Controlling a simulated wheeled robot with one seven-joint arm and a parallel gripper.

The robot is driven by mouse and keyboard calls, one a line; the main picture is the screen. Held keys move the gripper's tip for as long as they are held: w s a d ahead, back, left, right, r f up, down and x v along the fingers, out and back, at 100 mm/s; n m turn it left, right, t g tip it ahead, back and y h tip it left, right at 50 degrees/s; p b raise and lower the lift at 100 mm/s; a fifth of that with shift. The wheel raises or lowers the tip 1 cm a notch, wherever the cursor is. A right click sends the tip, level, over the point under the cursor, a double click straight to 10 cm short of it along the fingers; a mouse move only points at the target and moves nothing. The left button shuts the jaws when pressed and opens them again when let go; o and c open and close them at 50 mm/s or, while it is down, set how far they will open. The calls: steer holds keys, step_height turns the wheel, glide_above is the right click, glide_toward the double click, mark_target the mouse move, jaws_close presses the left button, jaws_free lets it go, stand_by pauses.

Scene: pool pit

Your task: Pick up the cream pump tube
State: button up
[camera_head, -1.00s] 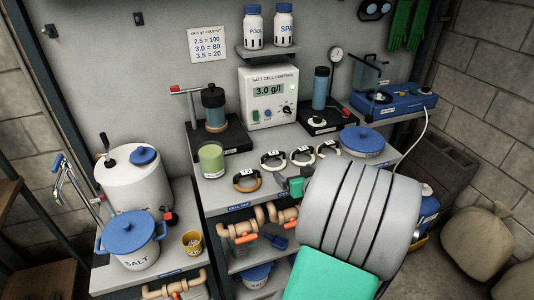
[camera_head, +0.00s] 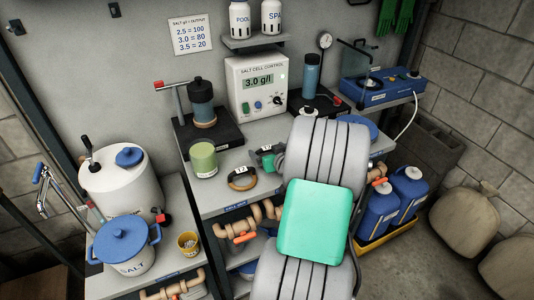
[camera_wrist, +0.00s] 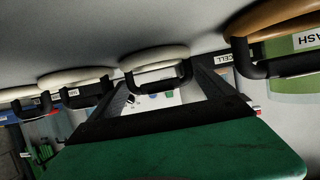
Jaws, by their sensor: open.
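My gripper (camera_head: 270,160) is low over the counter, open, beside a cream looped tube with a black clip. In the wrist view the gripper's dark fingers (camera_wrist: 163,80) reach toward this cream tube (camera_wrist: 155,54), which lies ahead between the fingertips; nothing is clearly held. Two more cream tubes, one nearer (camera_wrist: 75,76) and one farther left (camera_wrist: 18,92), lie to its left. Their tags are too small to read, so I cannot tell which one is the pump tube. My arm hides the other cream tubes in the head view.
A green jar (camera_head: 203,159) and a black stand with a dark cylinder (camera_head: 201,100) are left of the tubes. The salt cell control box (camera_head: 256,86) stands behind. A gauge filter (camera_head: 312,75) is at the back right. Pipes (camera_head: 240,228) run below the counter edge.

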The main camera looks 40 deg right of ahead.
steer(key=shift+c, duration=0.4)
steer(key=c, duration=0.9)
steer(key=shift+c, duration=0.5)
steer(key=shift+r, duration=0.15)
